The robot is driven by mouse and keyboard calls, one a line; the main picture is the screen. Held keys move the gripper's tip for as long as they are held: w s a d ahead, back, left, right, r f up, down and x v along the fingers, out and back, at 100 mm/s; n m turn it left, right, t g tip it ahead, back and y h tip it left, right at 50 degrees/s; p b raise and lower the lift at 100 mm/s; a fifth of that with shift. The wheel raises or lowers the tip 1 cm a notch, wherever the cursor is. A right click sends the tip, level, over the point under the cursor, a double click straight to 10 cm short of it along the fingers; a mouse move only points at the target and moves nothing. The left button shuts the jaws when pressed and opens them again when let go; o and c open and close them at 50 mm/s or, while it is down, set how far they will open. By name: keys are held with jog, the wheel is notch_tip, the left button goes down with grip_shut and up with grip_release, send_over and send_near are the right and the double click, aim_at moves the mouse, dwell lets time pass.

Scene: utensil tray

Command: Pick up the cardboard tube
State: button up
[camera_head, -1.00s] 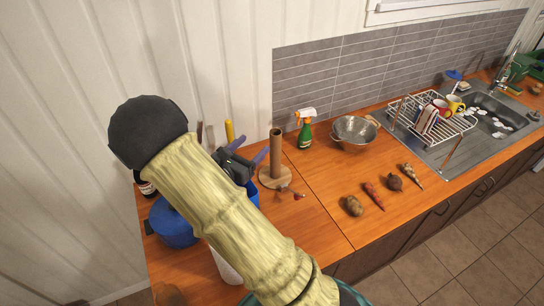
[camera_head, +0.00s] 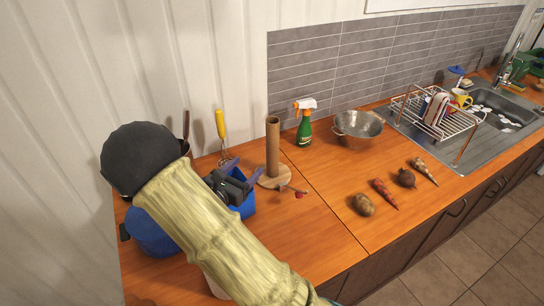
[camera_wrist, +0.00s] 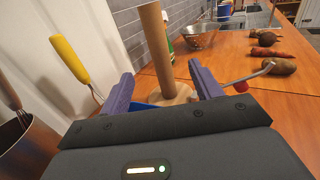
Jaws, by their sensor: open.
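The brown cardboard tube (camera_head: 273,147) stands upright on a round wooden base (camera_head: 274,178) on the counter. It also shows in the wrist view (camera_wrist: 155,45), beyond my gripper and roughly between the two fingers. My gripper (camera_wrist: 158,80) has purple fingers spread apart, with nothing held between them. In the head view my gripper (camera_head: 231,166) is just left of the tube, partly behind my arm.
A blue container (camera_head: 248,207) is below my gripper. A yellow-handled utensil (camera_head: 221,125) stands behind it. A green spray bottle (camera_head: 305,125) and a metal colander (camera_head: 358,125) stand right of the tube. Several vegetables, such as a potato (camera_head: 363,204), lie on the counter's right. The middle counter is mostly clear.

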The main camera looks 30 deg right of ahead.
aim_at(271, 143)
jog(key=x, duration=1.2)
jog(key=shift+d+b, duration=0.15)
jog(key=shift+b, duration=0.25)
jog(key=shift+w+d, duration=0.15)
jog(key=shift+d, duration=0.05)
jog(key=x, duration=0.4)
jog(key=shift+w+d+f, duration=0.15)
jog(key=shift+w, duration=0.35)
jog(key=c, duration=1)
